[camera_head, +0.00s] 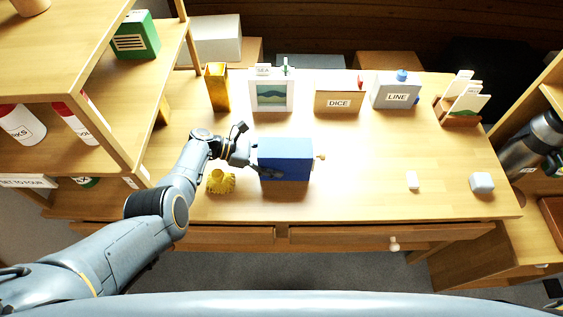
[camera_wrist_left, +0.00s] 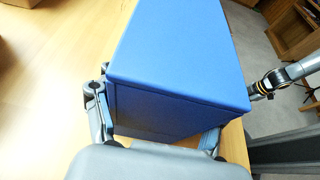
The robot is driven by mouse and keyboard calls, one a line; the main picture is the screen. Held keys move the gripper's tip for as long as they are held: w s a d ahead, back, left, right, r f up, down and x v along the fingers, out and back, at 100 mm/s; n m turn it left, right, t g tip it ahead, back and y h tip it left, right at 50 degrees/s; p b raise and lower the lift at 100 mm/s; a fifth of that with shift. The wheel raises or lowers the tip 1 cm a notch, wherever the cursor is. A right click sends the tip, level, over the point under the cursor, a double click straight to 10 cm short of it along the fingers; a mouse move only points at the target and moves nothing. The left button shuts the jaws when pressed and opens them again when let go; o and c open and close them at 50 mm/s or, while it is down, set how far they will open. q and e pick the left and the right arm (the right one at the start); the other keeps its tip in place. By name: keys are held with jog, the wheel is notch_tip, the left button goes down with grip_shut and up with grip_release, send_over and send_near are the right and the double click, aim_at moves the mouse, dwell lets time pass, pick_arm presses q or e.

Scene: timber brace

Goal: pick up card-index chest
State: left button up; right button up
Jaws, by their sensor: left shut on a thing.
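The card-index chest appears to be the blue box (camera_head: 285,160) near the middle of the desk, with a small wooden knob on its right side. My left gripper (camera_head: 250,155) reaches in from the left and is shut on the chest's left end. In the left wrist view the blue chest (camera_wrist_left: 180,60) fills the middle, with a finger of my left gripper (camera_wrist_left: 155,120) on either side. I cannot tell whether its underside touches the desk.
A yellow spiky object (camera_head: 220,181) lies on the desk (camera_head: 360,170) just left of the chest. A gold vase (camera_head: 217,87), a picture frame (camera_head: 271,93), a DICE box (camera_head: 338,100) and a LINE box (camera_head: 396,92) stand behind. The desk right of the chest is mostly clear.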

aim_at(284, 158)
pick_arm(q)
jog(key=shift+c, duration=0.8)
jog(key=shift+r+p, duration=0.4)
jog(key=shift+r, duration=0.05)
notch_tip(284, 158, up, 3)
jog(key=shift+f+p, duration=0.1)
jog(key=shift+p, duration=0.9)
jog(key=s+r+p, duration=0.3)
jog(key=r, duration=0.1)
jog(key=shift+s+p, duration=0.25)
jog(key=shift+p, duration=0.05)
jog(key=s+r, duration=0.5)
jog(key=s, duration=0.5)
jog(key=shift+s+d+r+p, duration=0.15)
jog(key=shift+s+d+p, duration=0.15)
jog(key=shift+p, duration=0.1)
